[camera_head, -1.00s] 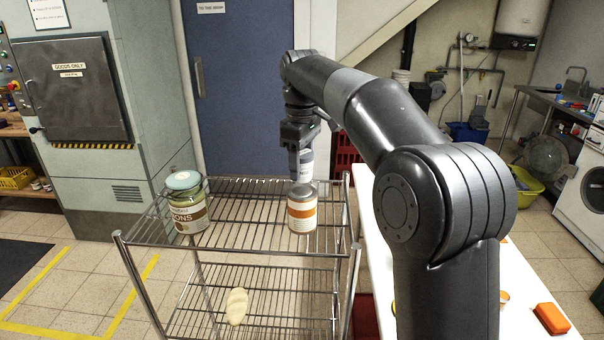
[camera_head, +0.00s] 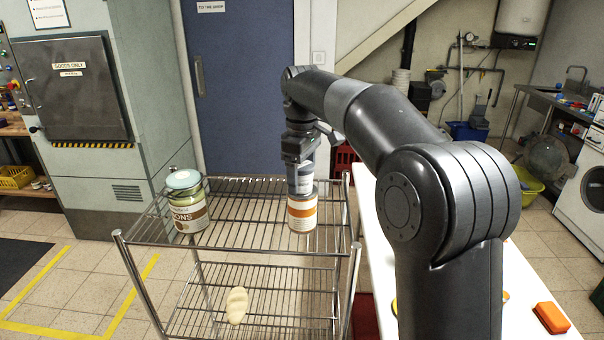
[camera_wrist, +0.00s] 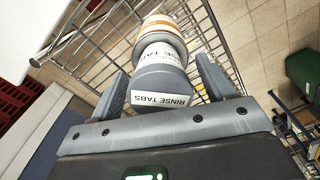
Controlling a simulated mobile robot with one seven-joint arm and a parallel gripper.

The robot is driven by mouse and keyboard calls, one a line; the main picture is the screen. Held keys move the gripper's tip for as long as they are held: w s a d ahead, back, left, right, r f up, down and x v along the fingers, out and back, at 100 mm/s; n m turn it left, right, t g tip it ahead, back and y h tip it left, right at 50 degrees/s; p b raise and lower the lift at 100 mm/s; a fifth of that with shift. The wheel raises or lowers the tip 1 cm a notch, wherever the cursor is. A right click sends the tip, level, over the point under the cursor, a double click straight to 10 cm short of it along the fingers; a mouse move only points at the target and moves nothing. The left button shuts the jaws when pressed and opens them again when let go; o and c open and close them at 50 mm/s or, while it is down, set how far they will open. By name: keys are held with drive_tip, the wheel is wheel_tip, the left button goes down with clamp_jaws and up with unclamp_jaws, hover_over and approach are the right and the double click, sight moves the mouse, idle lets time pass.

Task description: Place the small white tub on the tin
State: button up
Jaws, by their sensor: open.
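The small white tub (camera_wrist: 160,55) has a grey lid and a label reading RINSE TABS. In the wrist view it is between the fingers of my gripper (camera_wrist: 165,85), which is open around it. The tin (camera_head: 302,213), white with an orange band, is upright on the top shelf of the wire rack. It also shows just beyond the tub in the wrist view (camera_wrist: 161,26). The tub appears to be on top of the tin, lined up with it; the contact is hard to see. In the head view my gripper (camera_head: 302,172) is above the tin and partly hides the tub.
A pale lumpy item (camera_head: 237,305) lies on the lower shelf. A white table (camera_head: 375,255) is to the right.

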sight(302, 165)
wheel_tip(302, 165, up, 11)
drive_tip(key=shift+f, duration=0.1)
drive_tip(key=shift+r, duration=0.75)
